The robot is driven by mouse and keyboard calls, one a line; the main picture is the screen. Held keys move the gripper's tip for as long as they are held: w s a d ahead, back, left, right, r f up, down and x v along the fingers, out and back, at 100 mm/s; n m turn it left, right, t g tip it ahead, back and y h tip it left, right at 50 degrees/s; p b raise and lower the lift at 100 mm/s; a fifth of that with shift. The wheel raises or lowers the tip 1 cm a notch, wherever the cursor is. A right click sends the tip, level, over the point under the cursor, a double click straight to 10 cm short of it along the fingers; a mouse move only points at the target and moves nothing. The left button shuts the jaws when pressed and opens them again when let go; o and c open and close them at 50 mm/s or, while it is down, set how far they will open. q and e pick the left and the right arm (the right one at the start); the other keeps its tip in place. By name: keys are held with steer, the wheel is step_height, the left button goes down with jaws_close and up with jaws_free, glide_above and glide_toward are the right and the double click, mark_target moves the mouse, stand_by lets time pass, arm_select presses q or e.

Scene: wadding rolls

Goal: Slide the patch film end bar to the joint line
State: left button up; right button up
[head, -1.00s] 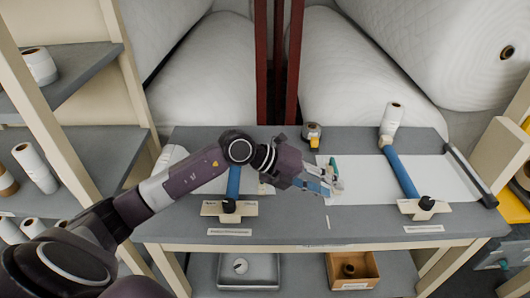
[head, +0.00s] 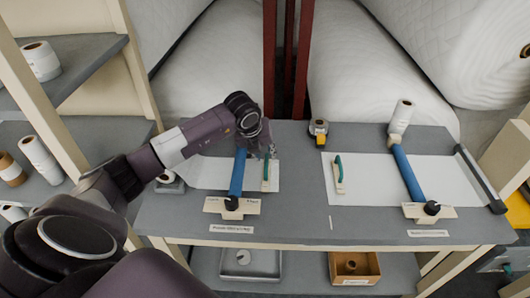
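Two white film sheets lie on the grey bench, each with a pale end bar with a green handle. The left end bar (head: 265,186) is at the right end of the left sheet (head: 208,174). The right end bar (head: 339,186) is at the left end of the right sheet (head: 368,180). I cannot read which is the patch film. A short white line (head: 331,222) marks the bench front between them. My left gripper (head: 268,153) is over the far end of the left bar; its fingers are small and partly hidden, so contact and opening are unclear. My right gripper is out of view.
Blue rollers (head: 238,172) and (head: 406,172) with black knobs cross the sheets. A tape dispenser (head: 318,130) stands at the back. A dark bar (head: 480,178) lies at the right. Grey bench (head: 300,190) between the sheets is clear. A tray and box sit below.

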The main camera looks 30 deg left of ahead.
arm_select(q)
steer(key=shift+w+f, duration=0.15)
steer(key=shift+f, duration=0.35)
jaws_close()
